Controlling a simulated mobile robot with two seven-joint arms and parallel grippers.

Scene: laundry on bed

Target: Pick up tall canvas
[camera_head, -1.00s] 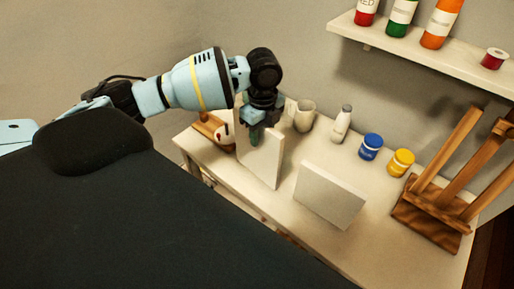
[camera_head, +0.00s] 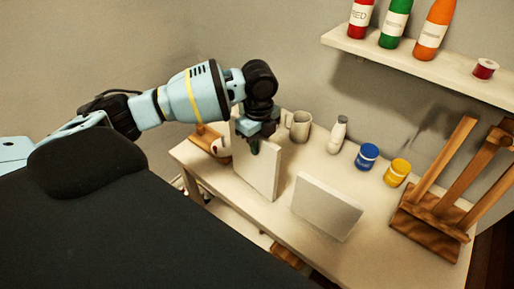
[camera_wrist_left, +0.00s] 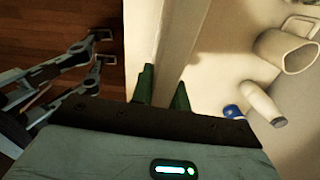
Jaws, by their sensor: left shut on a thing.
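The tall canvas (camera_head: 262,176) is a pale upright panel at the left part of the white table, left of a lower, wider canvas (camera_head: 326,207). My left gripper (camera_head: 254,147) is above it, shut on its upper edge. In the left wrist view the green fingers (camera_wrist_left: 163,92) lie on either side of the canvas edge (camera_wrist_left: 186,38). I see no clear gap under the canvas, and its far side is hidden. My right gripper is not in view.
A mug (camera_head: 299,126), a white bottle (camera_head: 338,135), blue (camera_head: 367,156) and yellow (camera_head: 397,172) jars stand behind the canvases. A wooden easel (camera_head: 438,215) is at right. A wall shelf (camera_head: 420,68) holds several items. A wooden object (camera_head: 207,138) is left of the tall canvas.

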